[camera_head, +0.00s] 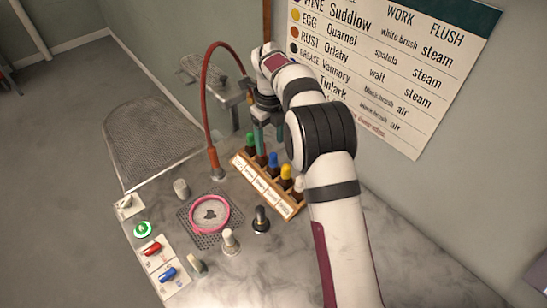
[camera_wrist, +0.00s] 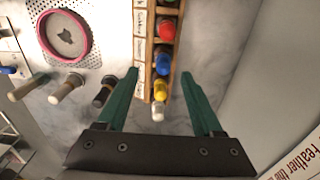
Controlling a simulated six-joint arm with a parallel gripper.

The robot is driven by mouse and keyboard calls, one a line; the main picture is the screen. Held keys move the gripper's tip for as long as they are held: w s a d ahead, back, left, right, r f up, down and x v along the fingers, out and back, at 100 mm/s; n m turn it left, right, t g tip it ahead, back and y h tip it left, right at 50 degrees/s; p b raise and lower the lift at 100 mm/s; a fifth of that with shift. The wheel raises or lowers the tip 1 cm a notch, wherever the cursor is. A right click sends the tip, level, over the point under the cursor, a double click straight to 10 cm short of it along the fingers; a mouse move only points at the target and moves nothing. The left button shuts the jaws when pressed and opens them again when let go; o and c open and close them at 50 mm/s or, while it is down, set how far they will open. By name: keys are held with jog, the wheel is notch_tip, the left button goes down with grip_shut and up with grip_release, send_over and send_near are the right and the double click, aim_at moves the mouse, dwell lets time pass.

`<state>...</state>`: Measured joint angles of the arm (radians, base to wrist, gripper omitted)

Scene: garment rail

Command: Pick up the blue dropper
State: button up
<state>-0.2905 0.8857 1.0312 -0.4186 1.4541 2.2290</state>
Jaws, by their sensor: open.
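The blue dropper (camera_head: 273,160) stands in a wooden rack (camera_head: 282,207) between other coloured droppers. In the wrist view the blue dropper (camera_wrist: 162,60) sits between a red dropper (camera_wrist: 167,28) and a yellow dropper (camera_wrist: 160,90), just beyond the line of my fingertips. My gripper (camera_wrist: 158,76) is open, with its green fingers apart on either side of the rack and nothing held between them. In the head view my gripper (camera_head: 260,132) is partly hidden by the arm, over the back part of the rack.
A green dropper (camera_head: 250,138) and a white-capped one (camera_wrist: 158,112) share the rack. A pink ring (camera_head: 209,214) lies on a perforated plate left of it. Brushes (camera_head: 230,241) stand in front. A red hose (camera_head: 207,105) arches behind; a wall chart (camera_head: 390,70) hangs close by.

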aim_at(273, 154)
jog(key=f, duration=0.6)
jog(key=shift+d, duration=0.4)
grip_shut()
